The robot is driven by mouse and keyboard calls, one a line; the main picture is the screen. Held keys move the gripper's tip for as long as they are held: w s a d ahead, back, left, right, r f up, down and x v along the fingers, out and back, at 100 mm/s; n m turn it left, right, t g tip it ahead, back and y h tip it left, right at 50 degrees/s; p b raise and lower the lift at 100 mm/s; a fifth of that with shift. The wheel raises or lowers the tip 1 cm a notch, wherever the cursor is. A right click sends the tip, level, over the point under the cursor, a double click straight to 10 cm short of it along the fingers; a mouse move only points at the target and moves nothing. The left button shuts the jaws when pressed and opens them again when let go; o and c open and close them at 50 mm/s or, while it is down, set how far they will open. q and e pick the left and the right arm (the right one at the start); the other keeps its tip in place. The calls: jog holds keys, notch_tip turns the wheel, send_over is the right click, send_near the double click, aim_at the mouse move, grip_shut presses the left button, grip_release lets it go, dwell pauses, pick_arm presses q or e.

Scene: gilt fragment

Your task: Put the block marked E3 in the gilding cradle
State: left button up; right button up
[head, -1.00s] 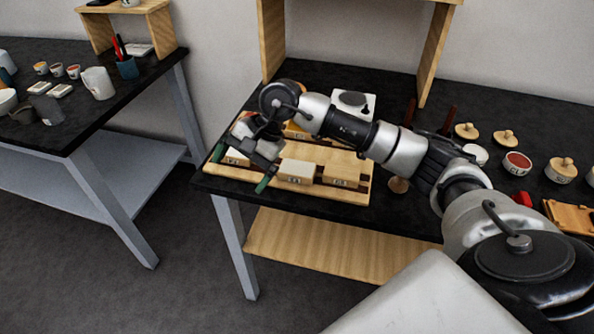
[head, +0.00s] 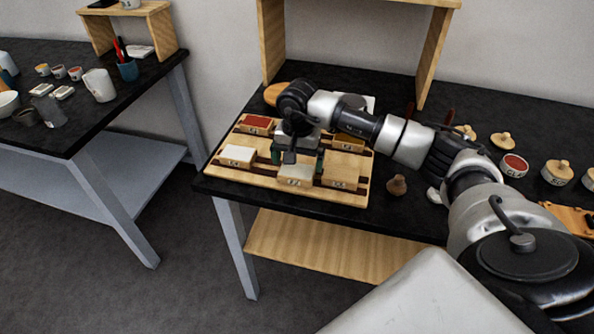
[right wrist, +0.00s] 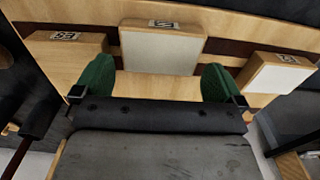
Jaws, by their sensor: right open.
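Several small blocks sit in two rows on a wooden slotted board (head: 225,177) in the head view. The front right block is plain wood (head: 341,170); its mark may be E3 but is too small to be sure. It seems to be the plain block (right wrist: 68,48) at left in the right wrist view. My right gripper (head: 298,160) is open and empty above the board, near the white-topped front middle block (head: 295,176). In the right wrist view that block (right wrist: 160,52) lies between the green fingers. I cannot tell for certain which thing is the gilding cradle.
A white-topped block (head: 237,155) is front left and a red-topped block (head: 257,122) back left. A wooden item (head: 570,216) lies at the right edge, with lidded pots (head: 560,170) beyond. A wooden shelf frame (head: 437,50) stands behind. My arm hides part of the table.

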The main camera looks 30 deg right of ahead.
jog(key=shift+f, duration=1.25)
jog(key=c, duration=0.7)
jog(key=shift+w+r, duration=0.1)
jog(key=shift+r, duration=0.45)
notch_tip(320, 180, up, 3)
jog(key=shift+f+b, duration=0.1)
jog(key=shift+b, duration=0.5)
jog(key=s+a+r+b, duration=0.2)
jog(key=s+r, duration=0.5)
jog(key=s, duration=0.5)
jog(key=s+a+f+n, duration=0.3)
jog(key=a+f+n, duration=0.5)
jog(key=a, duration=0.4)
jog(key=shift+s+f+n+p, duration=0.25)
jog(key=shift+n+p, duration=0.1)
jog(key=shift+n, duration=0.55)
